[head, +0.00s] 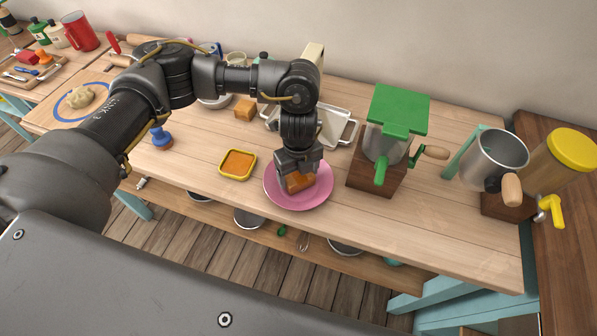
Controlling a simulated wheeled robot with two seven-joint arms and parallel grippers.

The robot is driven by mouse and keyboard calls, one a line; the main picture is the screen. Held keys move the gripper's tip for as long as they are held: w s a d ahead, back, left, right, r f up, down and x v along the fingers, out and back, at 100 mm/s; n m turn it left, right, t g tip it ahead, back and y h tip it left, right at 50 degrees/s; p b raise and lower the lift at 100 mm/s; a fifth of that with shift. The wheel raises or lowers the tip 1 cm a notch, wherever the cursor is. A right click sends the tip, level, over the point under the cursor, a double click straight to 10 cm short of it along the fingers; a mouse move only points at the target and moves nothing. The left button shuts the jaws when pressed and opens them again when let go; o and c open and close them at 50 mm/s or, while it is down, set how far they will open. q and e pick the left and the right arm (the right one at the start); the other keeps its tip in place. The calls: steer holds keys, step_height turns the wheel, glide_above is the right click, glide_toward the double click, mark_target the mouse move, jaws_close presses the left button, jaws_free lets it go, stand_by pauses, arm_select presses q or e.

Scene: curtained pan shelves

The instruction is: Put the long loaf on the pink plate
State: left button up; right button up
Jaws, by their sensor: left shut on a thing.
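The long loaf (300,182) is orange-brown and sits under my left gripper (299,170), over the middle of the pink plate (312,200). My left gripper points down and is shut on the loaf, hiding its upper part. The loaf is inside the plate's rim in the picture; I cannot tell whether it touches the plate. The pink plate lies on the wooden table near its front edge. My right gripper is not in view.
A yellow square dish (224,173) stands left of the plate. A green-topped grinder (397,115) stands close on its right. A metal tray (336,127) and a small orange-brown block (245,109) lie behind.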

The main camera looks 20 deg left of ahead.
arm_select(q)
steer(key=shift+f, duration=0.25)
steer(key=o, duration=1.1)
step_height(320, 180, up, 11)
steer(key=shift+f+b, duration=0.1)
steer(key=shift+b, duration=1)
jaws_close()
stand_by(0.7)
